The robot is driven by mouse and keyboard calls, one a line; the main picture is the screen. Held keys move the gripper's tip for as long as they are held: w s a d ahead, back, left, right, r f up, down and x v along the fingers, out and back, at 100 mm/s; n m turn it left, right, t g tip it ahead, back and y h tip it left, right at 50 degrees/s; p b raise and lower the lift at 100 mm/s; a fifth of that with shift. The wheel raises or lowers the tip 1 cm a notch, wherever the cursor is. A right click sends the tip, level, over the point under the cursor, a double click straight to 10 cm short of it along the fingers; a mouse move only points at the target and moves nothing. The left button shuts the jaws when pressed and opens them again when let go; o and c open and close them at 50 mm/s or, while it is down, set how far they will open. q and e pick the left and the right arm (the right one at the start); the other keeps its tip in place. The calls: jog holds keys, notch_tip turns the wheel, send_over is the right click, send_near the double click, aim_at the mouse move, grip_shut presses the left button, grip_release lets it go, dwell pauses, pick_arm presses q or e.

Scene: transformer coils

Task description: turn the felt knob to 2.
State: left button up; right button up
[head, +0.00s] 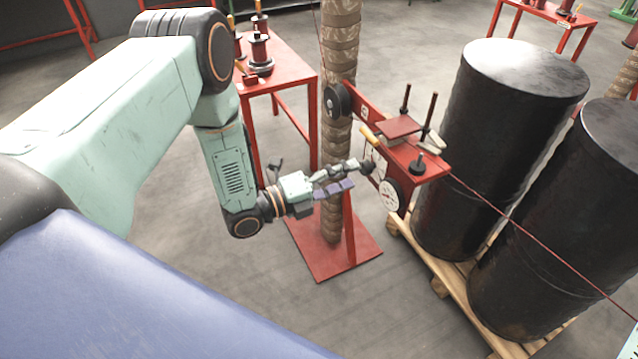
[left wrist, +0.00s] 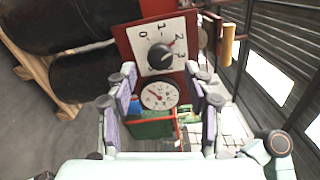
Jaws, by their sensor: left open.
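The felt knob (left wrist: 161,56) is black and round, on a white scale plate (left wrist: 150,37) marked 0 to 3. A small reddish mark shows at its upper right, towards the 2; its exact setting is too small to tell. In the head view the plate is on the side of a red bracket (head: 428,168), mostly hidden behind my fingers. My left gripper (head: 358,172) is open and empty, its fingers pointing at that face. In the left wrist view its fingers (left wrist: 165,82) stand on both sides below the knob, apart from it. My right gripper is not in view.
A round white gauge (left wrist: 159,95) sits below the knob; it also shows in the head view (head: 390,196). A wooden handle (left wrist: 228,42) sticks out beside the plate. A wrapped column (head: 340,60) stands behind my gripper. Black drums (head: 500,150) stand right on a pallet (head: 440,268).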

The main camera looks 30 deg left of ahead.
pick_arm(q)
jog(key=v, duration=0.8)
jog(key=shift+s+a, duration=0.1)
jog(key=s+f+n+g+y, duration=0.35)
jog(key=f+n, duration=0.25)
jog(key=n, duration=0.4)
jog(key=s+f+n+g+y, duration=0.3)
jog(key=s+f+n+y, duration=0.1)
jog(key=f+n, duration=0.4)
jog(key=s+n+g+y, duration=0.3)
jog(key=s+n+g, duration=0.4)
jog(key=s, duration=1.3)
jog(key=d+n, duration=0.1)
jog(key=n, duration=0.2)
jog(key=shift+s+r+g, duration=0.3)
jog(key=shift+s+g, duration=0.05)
jog(key=shift+s, duration=0.05)
jog(key=shift+y, duration=0.25)
